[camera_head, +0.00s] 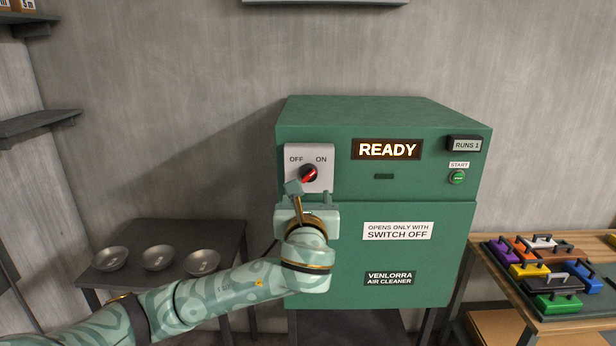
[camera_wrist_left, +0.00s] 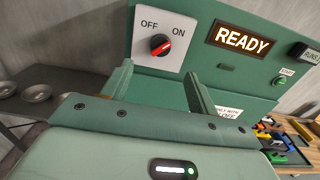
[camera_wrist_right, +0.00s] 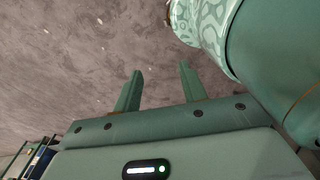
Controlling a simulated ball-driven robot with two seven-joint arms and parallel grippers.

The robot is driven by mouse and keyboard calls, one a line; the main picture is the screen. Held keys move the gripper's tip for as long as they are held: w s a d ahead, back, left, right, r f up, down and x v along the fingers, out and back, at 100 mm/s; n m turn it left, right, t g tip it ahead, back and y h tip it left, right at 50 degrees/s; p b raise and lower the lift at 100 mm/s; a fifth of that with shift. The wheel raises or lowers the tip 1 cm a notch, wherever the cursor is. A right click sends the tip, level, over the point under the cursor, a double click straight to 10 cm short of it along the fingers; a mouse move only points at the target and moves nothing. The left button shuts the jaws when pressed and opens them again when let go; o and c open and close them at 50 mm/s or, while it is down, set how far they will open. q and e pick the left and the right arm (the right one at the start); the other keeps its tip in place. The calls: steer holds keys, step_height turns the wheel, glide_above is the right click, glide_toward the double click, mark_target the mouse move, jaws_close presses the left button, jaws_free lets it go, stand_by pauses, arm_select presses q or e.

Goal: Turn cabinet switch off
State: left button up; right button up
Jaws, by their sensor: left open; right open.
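The cabinet (camera_head: 455,250) is a green box marked as an air cleaner. Its switch (camera_head: 308,174) is a round black knob with a red pointer on a white OFF/ON plate (camera_head: 293,172). The pointer is tilted up and right, toward ON; the switch also shows in the left wrist view (camera_wrist_left: 160,45). My left gripper (camera_head: 310,193) is open and empty, just below and in front of the knob, with no clear contact. Its fingers (camera_wrist_left: 158,75) stand apart below the plate in the left wrist view. My right gripper (camera_wrist_right: 160,68) is open and empty over bare floor.
The display (camera_head: 387,149) reads READY. A green start button (camera_head: 457,177) is at the right. Several metal bowls (camera_head: 157,258) stand on the dark left table (camera_head: 215,233). Several coloured handled blocks (camera_head: 553,284) lie on the right wooden table (camera_head: 500,287).

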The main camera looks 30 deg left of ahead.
mark_target(309, 176)
arm_select(q)
steer(key=x, duration=1.1)
steer(key=shift+w, duration=0.45)
steer(key=c, duration=1)
arm_select(e)
steer(key=shift+s+a, duration=0.4)
steer(key=shift+s, duration=0.15)
